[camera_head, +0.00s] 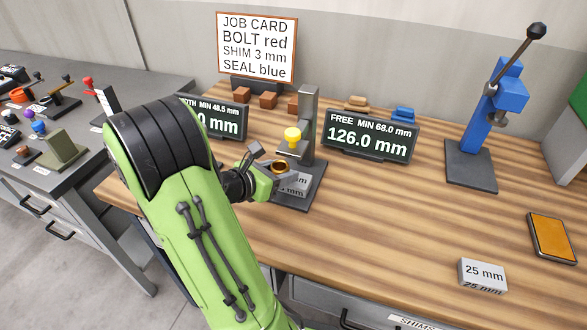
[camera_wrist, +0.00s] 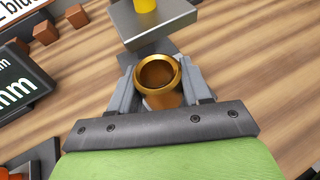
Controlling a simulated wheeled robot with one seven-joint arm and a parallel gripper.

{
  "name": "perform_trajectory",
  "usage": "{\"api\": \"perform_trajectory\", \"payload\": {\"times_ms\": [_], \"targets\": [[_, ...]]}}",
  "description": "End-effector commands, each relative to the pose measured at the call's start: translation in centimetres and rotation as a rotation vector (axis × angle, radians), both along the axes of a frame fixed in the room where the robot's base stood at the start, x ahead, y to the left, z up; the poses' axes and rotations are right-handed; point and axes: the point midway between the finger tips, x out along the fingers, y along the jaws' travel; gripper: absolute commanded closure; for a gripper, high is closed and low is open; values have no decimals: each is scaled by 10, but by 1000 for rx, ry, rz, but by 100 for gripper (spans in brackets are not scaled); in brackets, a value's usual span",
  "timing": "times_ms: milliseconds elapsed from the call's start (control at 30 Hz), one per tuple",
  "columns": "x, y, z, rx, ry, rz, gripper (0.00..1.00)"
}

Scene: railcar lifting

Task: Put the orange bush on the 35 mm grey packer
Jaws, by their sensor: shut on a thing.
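The orange bush (camera_head: 279,166) is a short, shiny, golden-orange ring, also seen from above in the wrist view (camera_wrist: 160,98). My gripper (camera_wrist: 157,76) is shut on it, one grey finger on each side, and it looks upright. The grey packer (camera_head: 298,184) lies on the dark base of a measuring stand in the head view; its lettering is partly covered and only "mm" reads clearly. The bush and fingers overlap the packer's left part in the head view. I cannot tell whether the bush touches it. The packer is not clearly seen in the wrist view.
The stand's grey post (camera_head: 308,120) rises behind, with a yellow knob (camera_head: 292,134) close above the bush. Two displays flank it; the right display (camera_head: 371,136) reads 126.0 mm. A 25 mm block (camera_head: 482,275), an orange-screened phone (camera_head: 551,238) and a blue press (camera_head: 493,110) stand right.

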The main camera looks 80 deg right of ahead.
Motion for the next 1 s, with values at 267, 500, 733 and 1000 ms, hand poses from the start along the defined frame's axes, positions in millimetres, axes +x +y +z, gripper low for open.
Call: {"api": "perform_trajectory", "payload": {"times_ms": [267, 500, 733, 1000], "targets": [[-24, -42, -2, -3, 1, -4, 100], [-21, -39, -14, -2, 2, 1, 100], [-20, -39, -18, 1, 1, 2, 48], [-20, -39, -18, 0, 0, 1, 27]]}}
